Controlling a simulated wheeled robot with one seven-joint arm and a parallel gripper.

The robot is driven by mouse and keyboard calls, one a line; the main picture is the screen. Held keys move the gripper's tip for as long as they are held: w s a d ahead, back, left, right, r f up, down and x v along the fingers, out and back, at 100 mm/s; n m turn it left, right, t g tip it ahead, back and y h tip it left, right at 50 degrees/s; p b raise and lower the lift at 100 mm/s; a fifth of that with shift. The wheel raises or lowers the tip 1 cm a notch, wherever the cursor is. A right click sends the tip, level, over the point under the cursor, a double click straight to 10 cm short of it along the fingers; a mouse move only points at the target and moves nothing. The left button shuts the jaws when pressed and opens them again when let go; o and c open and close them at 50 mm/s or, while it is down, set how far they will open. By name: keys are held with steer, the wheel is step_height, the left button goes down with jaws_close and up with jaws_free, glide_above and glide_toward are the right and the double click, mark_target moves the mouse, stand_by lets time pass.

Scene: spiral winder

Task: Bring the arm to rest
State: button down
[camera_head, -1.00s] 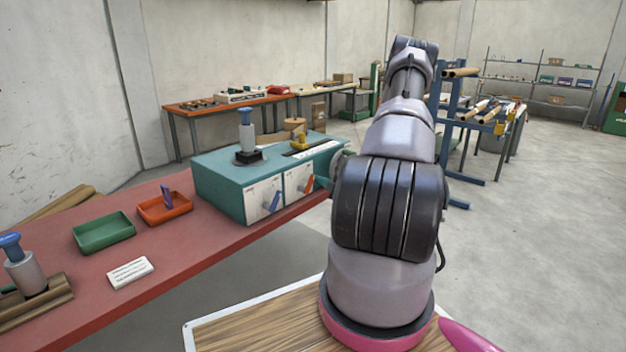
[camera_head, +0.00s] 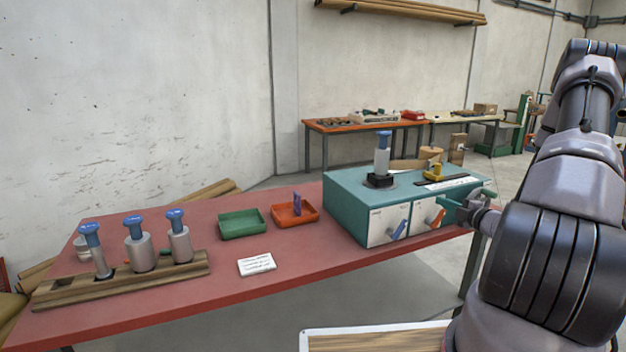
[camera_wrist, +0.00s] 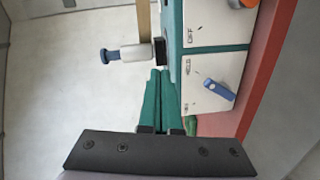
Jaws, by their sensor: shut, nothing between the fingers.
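My gripper (camera_head: 447,207) is at the front right corner of the teal winder box (camera_head: 345,192), its green fingers in front of the right-hand white panel in the head view. In the wrist view the green fingers (camera_wrist: 160,76) lie together, shut with nothing between them. I cannot tell whether they touch the box. My arm (camera_head: 560,190) stretches up and away along the right side of the head view. The box carries a blue lever (camera_head: 399,229) and an orange lever (camera_head: 439,217). A blue-capped grey mandrel (camera_head: 382,155) stands upright in a black socket on top.
On the red table (camera_head: 220,285) are a wooden rack (camera_head: 180,272) with three blue-topped mandrels, a green tray (camera_head: 242,233), an orange tray (camera_head: 300,221) with a purple piece, and a white card (camera_head: 257,264). An orange bench (camera_head: 350,126) stands behind. Floor shows right of the box.

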steer(key=s+a+r+n+g+y, duration=0.2)
steer(key=a+r+n+g+y, duration=0.35)
steer(key=a+r+n, duration=0.7)
steer(key=s+a+r+n+g, duration=0.6)
steer(key=s+a+r+n, duration=0.3)
steer(key=n, duration=0.5)
steer(key=s+r+n+t+h, duration=0.1)
steer(key=s+r+n+h, duration=0.3)
steer(key=s+n, duration=0.5)
steer(key=s+d+r+n+t+h, duration=0.1)
steer(key=s+r+n+h, duration=0.4)
steer(key=s+n, duration=0.4)
steer(key=r+n, duration=0.1)
steer(key=n, duration=0.2)
steer(key=shift+r, duration=0.2)
steer(key=shift+n+t, duration=0.25)
